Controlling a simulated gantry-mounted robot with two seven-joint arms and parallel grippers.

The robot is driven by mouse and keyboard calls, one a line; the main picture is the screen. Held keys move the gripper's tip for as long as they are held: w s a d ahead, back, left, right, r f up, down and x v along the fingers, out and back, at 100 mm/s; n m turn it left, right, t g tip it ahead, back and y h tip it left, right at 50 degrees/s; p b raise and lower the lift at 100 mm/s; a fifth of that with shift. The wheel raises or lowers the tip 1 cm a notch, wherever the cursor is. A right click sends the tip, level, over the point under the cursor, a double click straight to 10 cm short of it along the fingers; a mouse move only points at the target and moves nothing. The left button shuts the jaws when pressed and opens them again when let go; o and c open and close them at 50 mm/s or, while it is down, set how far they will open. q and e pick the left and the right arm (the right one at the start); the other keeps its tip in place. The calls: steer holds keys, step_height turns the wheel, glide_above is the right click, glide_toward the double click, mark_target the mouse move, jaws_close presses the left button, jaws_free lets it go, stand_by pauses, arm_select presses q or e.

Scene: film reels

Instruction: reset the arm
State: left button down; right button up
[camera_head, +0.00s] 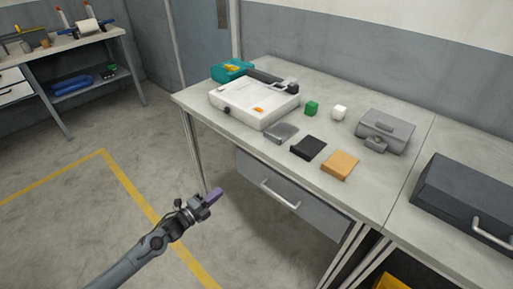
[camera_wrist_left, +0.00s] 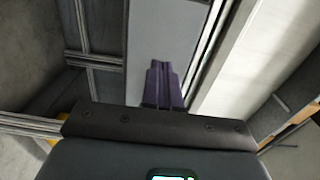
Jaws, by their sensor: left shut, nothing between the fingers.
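My left gripper (camera_head: 214,196) has purple fingers and is in front of the table, over the floor, lower than the table top and apart from it. Its fingers are together with nothing between them. They also show in the left wrist view (camera_wrist_left: 164,84), pointing past the table's grey drawer front. My left arm (camera_head: 150,246) comes in from the bottom left of the head view. My right gripper is in neither view.
The table (camera_head: 376,185) holds a white device (camera_head: 250,108), a green cube (camera_head: 311,108), a white cube (camera_head: 339,112), three flat pieces and a grey machine (camera_head: 384,132). A drawer handle (camera_head: 280,194) juts out below. A dark case (camera_head: 465,200) sits at right. Floor at left is free.

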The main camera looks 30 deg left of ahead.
arm_select(q)
steer(key=s+d+f+n+g+p, duration=0.1)
steer(key=s+d+f+p, duration=0.25)
steer(key=s+d, duration=0.2)
steer(key=s+d+r+n+g+y+p, duration=0.2)
steer(key=s+d+r+n+p, duration=0.45)
steer(key=s+d, duration=0.5)
steer(key=s+r+n+g+y+p, duration=0.2)
steer(key=s+r+n+g, duration=0.35)
steer(key=s, duration=0.25)
steer(key=s+r+n+g+y+p, duration=0.1)
steer(key=s+r+n+g+p, duration=0.1)
steer(key=s+r+n+g, duration=0.45)
step_height(320, 180, up, 36)
steer(key=s+t+p, duration=0.1)
steer(key=p, duration=3.6)
steer(key=shift+s+a+f, duration=0.15)
steer(key=shift+s+f, duration=0.1)
